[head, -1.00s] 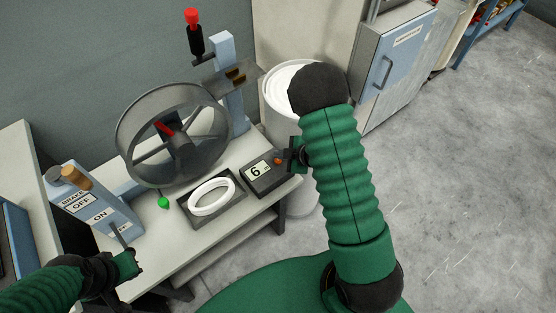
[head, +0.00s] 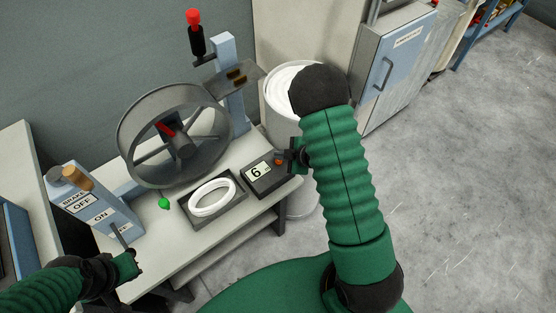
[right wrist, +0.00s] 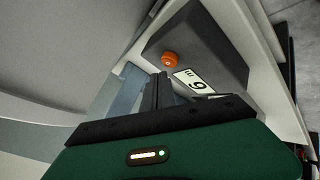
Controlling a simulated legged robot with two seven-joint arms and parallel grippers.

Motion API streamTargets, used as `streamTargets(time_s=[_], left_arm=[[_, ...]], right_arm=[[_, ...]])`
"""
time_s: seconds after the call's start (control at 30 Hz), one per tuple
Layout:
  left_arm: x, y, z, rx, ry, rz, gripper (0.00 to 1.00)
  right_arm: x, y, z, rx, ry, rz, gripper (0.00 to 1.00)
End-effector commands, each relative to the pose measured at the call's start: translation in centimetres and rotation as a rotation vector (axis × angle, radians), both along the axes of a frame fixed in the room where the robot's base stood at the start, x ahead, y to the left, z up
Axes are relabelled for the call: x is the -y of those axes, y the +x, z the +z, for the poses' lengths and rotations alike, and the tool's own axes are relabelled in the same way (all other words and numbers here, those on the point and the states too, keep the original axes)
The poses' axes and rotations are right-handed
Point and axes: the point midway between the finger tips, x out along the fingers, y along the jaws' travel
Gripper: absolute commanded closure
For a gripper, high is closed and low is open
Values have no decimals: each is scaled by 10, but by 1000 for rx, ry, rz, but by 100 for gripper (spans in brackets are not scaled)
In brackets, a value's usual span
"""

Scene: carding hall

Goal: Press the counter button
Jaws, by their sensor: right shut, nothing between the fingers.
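The counter (head: 262,180) is a dark box on the front right of the bench, its white display reading 6. Its round orange button (head: 278,161) stands on the top at the right end; the button (right wrist: 170,59) and display (right wrist: 194,80) also show in the right wrist view. My right gripper (head: 285,157) is shut and empty, its fingertips right beside the button. In the right wrist view the fingertips (right wrist: 158,77) end just short of the button in the picture; I cannot tell whether they touch. My left gripper (head: 132,263) is at the lower left, its jaws unclear.
A drum wheel (head: 174,135) stands behind the counter. A tray (head: 237,205) with a white ring is left of it, and a brake box (head: 105,212) is further left. A white-filled bin (head: 275,100) stands behind my right arm. Open floor lies right.

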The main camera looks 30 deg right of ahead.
Motion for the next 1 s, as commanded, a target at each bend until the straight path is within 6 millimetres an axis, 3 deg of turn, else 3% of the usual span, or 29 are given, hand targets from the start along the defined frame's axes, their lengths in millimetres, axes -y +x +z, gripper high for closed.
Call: streamTargets(time_s=[1.0], left_arm=[[0, 0, -4, 0, 0, 0, 100]], right_arm=[[0, -1, -7, 0, 0, 0, 100]])
